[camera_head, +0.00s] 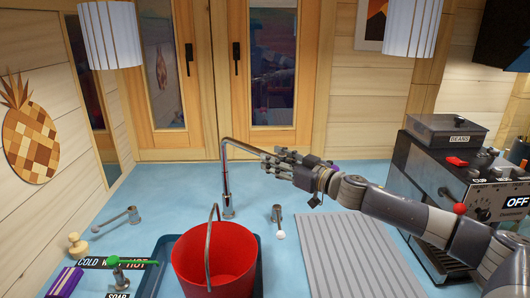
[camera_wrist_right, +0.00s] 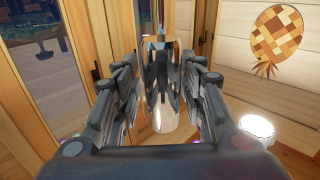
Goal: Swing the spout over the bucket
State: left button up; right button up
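The metal spout (camera_head: 245,148) rises from its base behind the sink and its upper arm reaches right over the counter. The red bucket (camera_head: 215,268) stands upright in the dark blue sink, in front of the spout's base, with its handle raised. The spout's end is right of and behind the bucket. My right gripper (camera_head: 272,162) is at the spout's end. In the right wrist view its fingers are apart, with the shiny spout (camera_wrist_right: 162,85) between them and slim gaps on both sides. Whether a finger touches it is unclear. My left gripper is out of view.
A short lever with a white knob (camera_head: 278,220) stands right of the spout base. A grey ribbed mat (camera_head: 345,255) lies right of the sink. A coffee machine (camera_head: 440,190) stands at right. A green-topped lever (camera_head: 125,262) and purple object (camera_head: 65,282) are at left.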

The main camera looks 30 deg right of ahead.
jog(key=shift+p+x, duration=0.95)
jog(key=shift+x, duration=0.45)
jog(key=shift+w+a, duration=0.3)
jog(key=shift+w, duration=0.35)
jog(key=shift+c, duration=0.6)
grip_shut()
